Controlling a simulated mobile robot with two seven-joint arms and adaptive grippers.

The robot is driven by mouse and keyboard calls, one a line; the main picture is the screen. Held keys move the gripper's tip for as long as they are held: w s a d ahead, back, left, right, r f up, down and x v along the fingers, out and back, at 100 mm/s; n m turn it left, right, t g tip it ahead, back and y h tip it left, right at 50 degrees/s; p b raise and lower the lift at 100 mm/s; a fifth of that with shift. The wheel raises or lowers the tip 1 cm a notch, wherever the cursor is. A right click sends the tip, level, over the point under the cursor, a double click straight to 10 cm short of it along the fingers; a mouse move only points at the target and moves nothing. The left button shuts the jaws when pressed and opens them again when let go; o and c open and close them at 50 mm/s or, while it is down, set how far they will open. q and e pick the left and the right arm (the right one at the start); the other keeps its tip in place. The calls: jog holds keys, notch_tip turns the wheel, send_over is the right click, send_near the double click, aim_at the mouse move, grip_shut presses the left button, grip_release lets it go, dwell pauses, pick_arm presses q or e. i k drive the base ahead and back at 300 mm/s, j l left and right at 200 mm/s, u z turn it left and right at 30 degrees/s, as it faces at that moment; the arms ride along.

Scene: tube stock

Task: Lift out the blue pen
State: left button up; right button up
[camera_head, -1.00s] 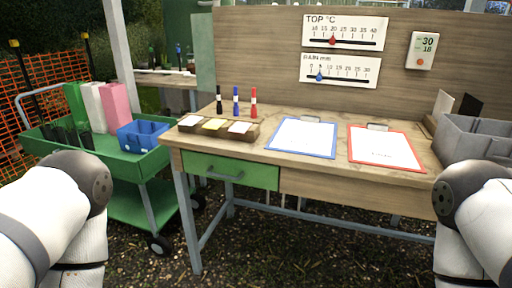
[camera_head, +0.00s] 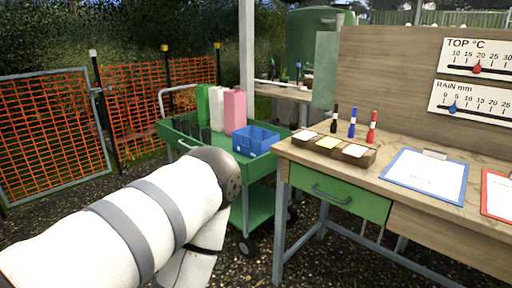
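The blue pen (camera_head: 352,122) stands upright at the back of the wooden desk, between a black pen (camera_head: 333,119) and a red pen (camera_head: 371,127). The pens stand just behind a wooden tray (camera_head: 351,161) with labelled compartments; I cannot tell what holds them up. My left arm reaches in from the left, bent in front of the green cart, but its gripper is not in view. My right arm and gripper are not in view.
A green cart (camera_head: 178,139) left of the desk carries a blue crate (camera_head: 256,139) and several tall boxes. Clipboards lie on the desktop. The desk has a green drawer (camera_head: 341,197), shut. An orange mesh fence (camera_head: 45,125) stands at the left.

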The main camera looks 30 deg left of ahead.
aim_at(353, 119)
jog(key=i+j, duration=0.7)
jog(key=i, duration=0.25)
